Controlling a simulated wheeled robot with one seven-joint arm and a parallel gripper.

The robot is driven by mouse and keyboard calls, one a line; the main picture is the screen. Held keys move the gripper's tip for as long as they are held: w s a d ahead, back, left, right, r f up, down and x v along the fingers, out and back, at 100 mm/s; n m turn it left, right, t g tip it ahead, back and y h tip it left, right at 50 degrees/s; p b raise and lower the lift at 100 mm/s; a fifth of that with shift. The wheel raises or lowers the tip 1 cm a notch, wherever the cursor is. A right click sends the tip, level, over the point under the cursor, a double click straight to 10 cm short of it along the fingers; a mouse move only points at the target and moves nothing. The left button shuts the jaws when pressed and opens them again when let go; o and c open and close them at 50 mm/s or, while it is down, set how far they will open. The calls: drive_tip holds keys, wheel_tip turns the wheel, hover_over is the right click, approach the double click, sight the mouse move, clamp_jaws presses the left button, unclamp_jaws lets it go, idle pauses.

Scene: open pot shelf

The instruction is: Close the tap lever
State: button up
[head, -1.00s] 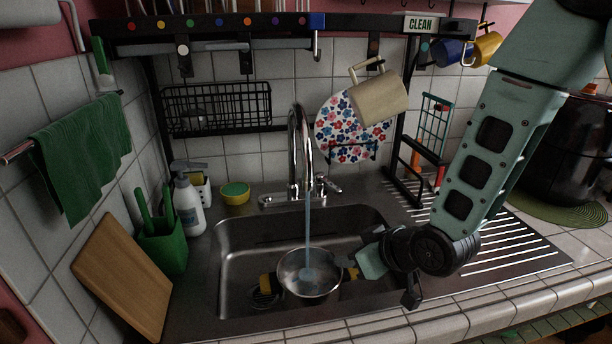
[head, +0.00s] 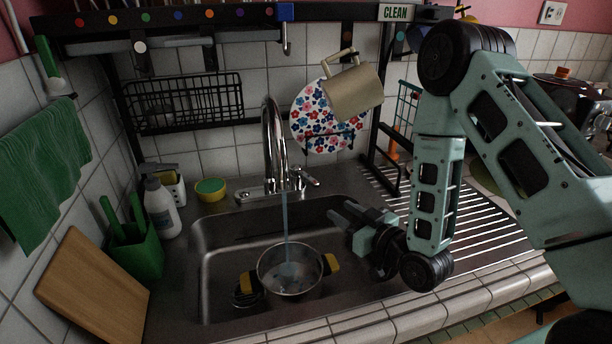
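The chrome tap (head: 271,148) stands behind the sink, and a stream of water runs from its spout. Its lever (head: 306,178) sticks out to the right of the tap's base. The water falls into a steel pot (head: 290,270) with yellow-and-black handles in the basin. My gripper (head: 338,214) is above the right side of the basin, right of the pot and in front of the lever. It points up and left toward the tap, apart from the lever. Its two dark fingers look spread with nothing between them.
The sink basin (head: 215,285) has a ribbed drainer (head: 480,215) on its right, under my arm. A beige mug (head: 352,92) hangs before a flowered plate (head: 318,125). A soap bottle (head: 160,208), yellow-green bowl (head: 211,190) and green holder (head: 136,252) stand left.

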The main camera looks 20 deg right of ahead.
drive_tip(key=w+b, duration=0.1)
drive_tip(key=b, duration=0.3)
drive_tip(key=w+t+b, duration=0.1)
drive_tip(key=b, duration=0.4)
drive_tip(key=shift+w+d, duration=0.1)
drive_tip(key=shift+d, duration=0.25)
drive_tip(key=shift+b, duration=0.75)
drive_tip(key=b, duration=0.1)
approach(299, 172)
drive_tip(key=x, duration=0.7)
drive_tip(key=shift+w+d+f, duration=0.2)
drive_tip(key=shift+d+f, duration=0.1)
drive_tip(key=shift+c, duration=0.4)
drive_tip(key=shift+m+h, duration=0.3)
clamp_jaws()
